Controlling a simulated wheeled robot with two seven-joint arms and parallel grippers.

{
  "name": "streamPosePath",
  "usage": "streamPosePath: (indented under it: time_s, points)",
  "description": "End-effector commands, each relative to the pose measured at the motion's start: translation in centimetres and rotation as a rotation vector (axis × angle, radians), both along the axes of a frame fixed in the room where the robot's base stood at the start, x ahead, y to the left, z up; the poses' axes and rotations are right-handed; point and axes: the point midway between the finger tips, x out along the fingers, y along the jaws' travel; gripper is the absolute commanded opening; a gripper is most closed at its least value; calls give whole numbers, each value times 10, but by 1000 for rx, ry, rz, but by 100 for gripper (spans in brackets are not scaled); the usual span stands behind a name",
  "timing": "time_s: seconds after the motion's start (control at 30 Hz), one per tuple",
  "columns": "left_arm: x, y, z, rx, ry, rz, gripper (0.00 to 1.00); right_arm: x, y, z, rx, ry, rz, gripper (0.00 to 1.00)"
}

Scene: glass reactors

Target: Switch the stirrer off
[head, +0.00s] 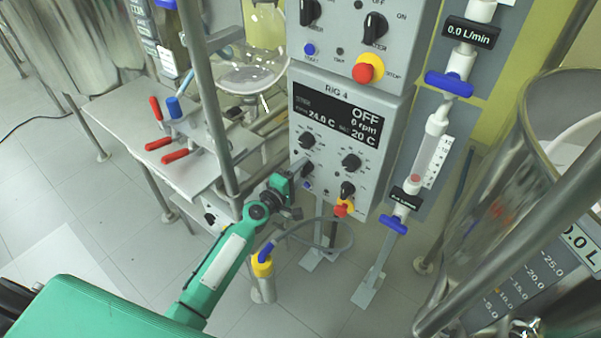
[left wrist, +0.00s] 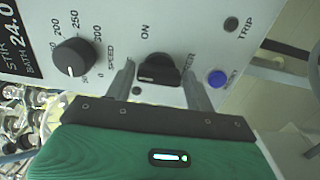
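The RIG 4 control box (head: 335,90) has a display (head: 335,115) reading OFF, 0 rpm, 24.0 C and 20 C. The black stirrer switch (left wrist: 158,70) is at its lower left, with ON printed beside it. A pale mark on the switch points left in the left wrist view, away from ON. My left gripper (head: 297,173) is at the box's lower left. In the left wrist view its two fingers (left wrist: 160,82) stand apart on either side of the switch, with narrow gaps. The lettering at the left finger is hidden. My right gripper is not in view.
The speed knob (left wrist: 74,57) and blue button (left wrist: 217,78) flank the switch. A red-and-yellow stop button (head: 343,208) is lower right. A side table (head: 120,125) with red-handled clamps and a metal post (head: 207,100) stand left. A vessel (head: 500,200) stands right.

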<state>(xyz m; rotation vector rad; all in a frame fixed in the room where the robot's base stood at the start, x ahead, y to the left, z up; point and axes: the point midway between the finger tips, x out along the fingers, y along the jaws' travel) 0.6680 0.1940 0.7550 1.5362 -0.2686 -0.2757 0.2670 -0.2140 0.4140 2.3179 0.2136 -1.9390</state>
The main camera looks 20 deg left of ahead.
Motion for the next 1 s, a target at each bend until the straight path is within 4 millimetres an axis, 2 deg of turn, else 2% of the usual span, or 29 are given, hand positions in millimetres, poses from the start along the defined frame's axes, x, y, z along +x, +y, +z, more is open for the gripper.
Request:
streamPosePath:
  time_s: [0.03, 0.07, 0.47, 0.7, 1.0]
  points:
    - [0, 0, 0, 0, 0, 0, 65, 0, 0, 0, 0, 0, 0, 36]
    - [0, 0, 0, 1, 0, 0, 69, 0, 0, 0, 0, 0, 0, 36]
    - [-6, 2, 0, 2, -2, 0, 69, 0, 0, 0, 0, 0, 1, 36]
    - [-42, 15, -2, 3, 0, -1, 69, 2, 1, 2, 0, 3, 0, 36]
    - [-96, 35, -3, 4, 1, -1, 69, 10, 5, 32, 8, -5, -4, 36]
